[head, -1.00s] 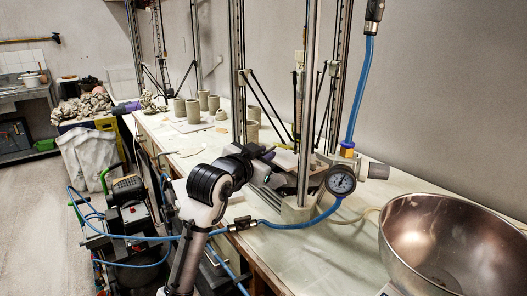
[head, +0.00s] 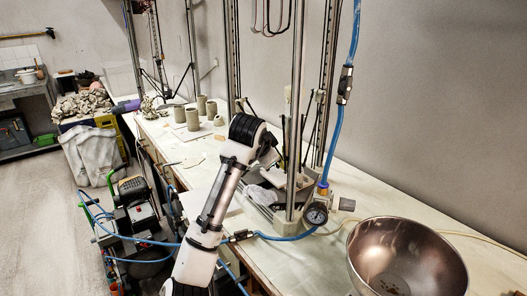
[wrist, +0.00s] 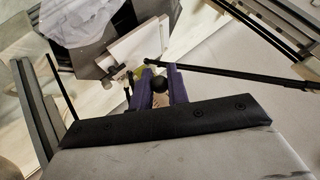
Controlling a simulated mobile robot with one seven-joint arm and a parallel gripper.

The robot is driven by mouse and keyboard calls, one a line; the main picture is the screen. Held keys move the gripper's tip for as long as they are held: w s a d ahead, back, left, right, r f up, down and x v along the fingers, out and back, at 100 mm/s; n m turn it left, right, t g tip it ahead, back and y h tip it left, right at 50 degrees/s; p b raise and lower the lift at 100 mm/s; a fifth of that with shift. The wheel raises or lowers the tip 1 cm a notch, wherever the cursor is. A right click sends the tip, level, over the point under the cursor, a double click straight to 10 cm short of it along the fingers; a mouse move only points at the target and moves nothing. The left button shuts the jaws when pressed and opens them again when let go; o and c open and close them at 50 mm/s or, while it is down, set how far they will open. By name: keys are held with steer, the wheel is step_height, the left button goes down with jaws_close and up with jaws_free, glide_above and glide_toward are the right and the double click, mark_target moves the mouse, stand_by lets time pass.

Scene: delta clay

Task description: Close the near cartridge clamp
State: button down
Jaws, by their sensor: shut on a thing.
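In the wrist view, my gripper (wrist: 157,75) has its two purple fingers around a black ball knob (wrist: 159,86), shut on it. The knob looks like the end of a clamp handle. The rest of the handle and the near cartridge clamp are mostly hidden by the fingers, so I cannot tell how far the clamp is closed. A pale board (wrist: 132,47) and a small yellowish part lie just beyond the fingertips. In the head view, my arm's wrist covers the gripper, beside the metal printer frame (head: 297,105).
Black rods (wrist: 235,73) run close to the gripper in the wrist view. In the head view, a pressure gauge (head: 316,214) with a blue hose (head: 334,145) and a metal bowl (head: 408,258) stand to the right. Clay cups (head: 193,120) stand farther back on the bench.

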steer(key=shift+w+d+r, duration=0.1)
steer(key=shift+d+r, duration=0.05)
stand_by(0.4)
steer(key=c, duration=1.4)
jaws_free()
steer(key=shift+o, duration=0.2)
steer(key=b+v, duration=0.3)
steer(key=v, duration=1.1)
steer(key=shift+w+d, duration=0.1)
